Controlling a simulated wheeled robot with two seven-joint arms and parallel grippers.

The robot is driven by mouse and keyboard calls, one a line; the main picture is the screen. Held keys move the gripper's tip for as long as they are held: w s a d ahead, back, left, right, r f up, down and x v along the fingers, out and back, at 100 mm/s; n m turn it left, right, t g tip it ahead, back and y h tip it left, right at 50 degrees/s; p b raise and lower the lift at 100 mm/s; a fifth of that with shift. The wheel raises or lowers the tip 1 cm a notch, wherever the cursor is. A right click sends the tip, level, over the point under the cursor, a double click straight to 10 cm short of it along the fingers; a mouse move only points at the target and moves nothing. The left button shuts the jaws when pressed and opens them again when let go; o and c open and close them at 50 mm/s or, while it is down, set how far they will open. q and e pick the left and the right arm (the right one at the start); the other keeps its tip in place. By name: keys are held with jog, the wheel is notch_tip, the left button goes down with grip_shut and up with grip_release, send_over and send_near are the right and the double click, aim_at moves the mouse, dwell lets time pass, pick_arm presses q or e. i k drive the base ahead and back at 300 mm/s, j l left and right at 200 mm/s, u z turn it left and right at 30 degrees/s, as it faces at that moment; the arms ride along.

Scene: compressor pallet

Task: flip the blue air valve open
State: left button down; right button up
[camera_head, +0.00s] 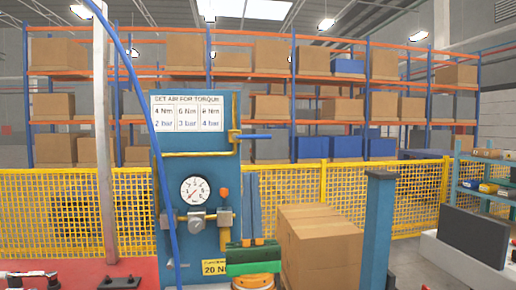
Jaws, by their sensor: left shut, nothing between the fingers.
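The blue air valve lever (256,137) sticks out level to the right from the yellow pipe (235,110) at the upper right of the blue panel. It lies crosswise to the upright part of that pipe. My right gripper is not in view.
The blue panel (180,255) carries a gauge (195,190) and a white torque chart (187,112). Cardboard boxes (320,250) and a blue post (378,230) are at right.

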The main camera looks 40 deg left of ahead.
aim_at(234, 137)
jog(key=i+j, duration=0.7)
jog(key=j, duration=0.15)
